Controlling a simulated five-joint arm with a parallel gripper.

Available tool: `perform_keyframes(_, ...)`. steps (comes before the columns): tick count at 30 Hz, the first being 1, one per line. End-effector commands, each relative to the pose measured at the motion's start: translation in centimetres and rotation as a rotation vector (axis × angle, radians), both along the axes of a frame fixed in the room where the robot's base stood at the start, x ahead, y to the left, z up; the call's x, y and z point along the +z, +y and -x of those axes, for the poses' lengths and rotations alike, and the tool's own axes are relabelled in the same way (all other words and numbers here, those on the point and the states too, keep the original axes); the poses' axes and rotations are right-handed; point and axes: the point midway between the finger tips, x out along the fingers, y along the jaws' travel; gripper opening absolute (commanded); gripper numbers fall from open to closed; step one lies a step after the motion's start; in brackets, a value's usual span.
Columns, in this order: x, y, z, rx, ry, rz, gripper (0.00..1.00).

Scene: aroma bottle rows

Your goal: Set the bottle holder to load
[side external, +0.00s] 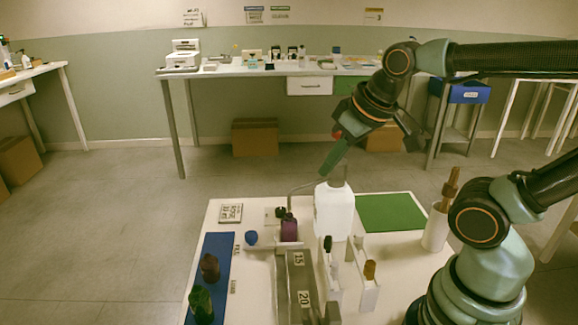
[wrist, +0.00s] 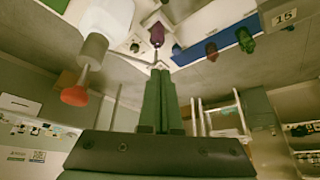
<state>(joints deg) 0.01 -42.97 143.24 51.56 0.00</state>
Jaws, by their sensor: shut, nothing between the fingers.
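A purple bottle (side external: 289,229) with a dark top stands at a pale holder, left of the large white jug (side external: 334,212). A blue knob (side external: 251,238) sits just left of it, beside small printed labels that I cannot read surely. In the wrist view the purple bottle (wrist: 157,36) is beyond the fingertips, and the blue knob (wrist: 177,50) is right of it. My gripper (side external: 324,173) is shut and empty, above the table near the jug's upper left. Its green fingers (wrist: 160,74) lie together. I cannot tell the holder's exact setting.
A blue strip (side external: 221,256) at the left bears a brown bottle (side external: 210,267) and a green bottle (side external: 201,304). Rails with number cards (side external: 304,297) and small bottles stand at front centre. A green mat (side external: 390,212) is bare. A thin bent tube passes near the jug.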

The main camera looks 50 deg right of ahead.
Motion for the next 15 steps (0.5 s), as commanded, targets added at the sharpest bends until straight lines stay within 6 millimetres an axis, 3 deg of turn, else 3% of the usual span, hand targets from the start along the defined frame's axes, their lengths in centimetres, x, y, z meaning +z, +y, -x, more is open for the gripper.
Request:
perform_keyframes(10,0.00,0.00,0.00,0.000,0.000,0.000,0.00)
perform_keyframes(15,0.14,0.12,-0.47,0.001,0.015,-0.002,0.65)
